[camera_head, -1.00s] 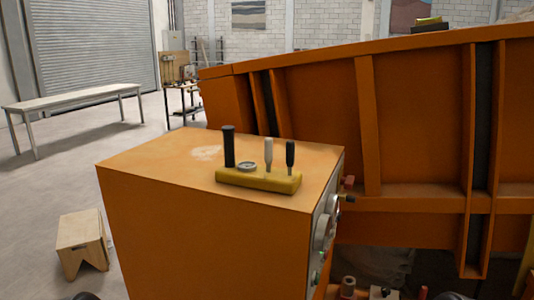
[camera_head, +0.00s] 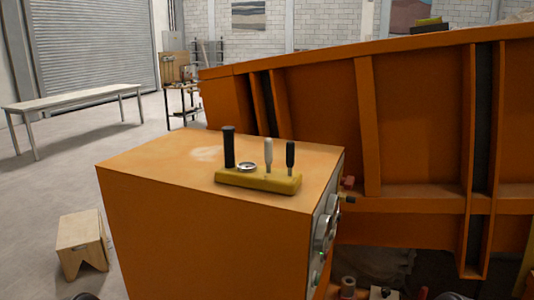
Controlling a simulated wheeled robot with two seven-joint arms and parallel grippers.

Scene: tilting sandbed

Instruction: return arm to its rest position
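Neither gripper can be made out in the head view. Only small dark rounded shapes, which I cannot identify for sure, show at the bottom edge, left and right of the orange cabinet. The orange control cabinet (camera_head: 205,235) stands in front of me. On its top is a yellow lever block (camera_head: 258,180) with a tall black lever (camera_head: 228,147), a grey lever (camera_head: 268,153) and a shorter black lever (camera_head: 290,155), all upright. A round gauge (camera_head: 247,167) sits on the block between the tall black lever and the grey one. No gripper touches the levers.
The large orange sandbed (camera_head: 420,130) rises behind and right of the cabinet, its top edge slanting up to the right. A wooden stool (camera_head: 82,243) stands on the floor at left. A long bench (camera_head: 75,101) stands farther back. Floor between them is clear.

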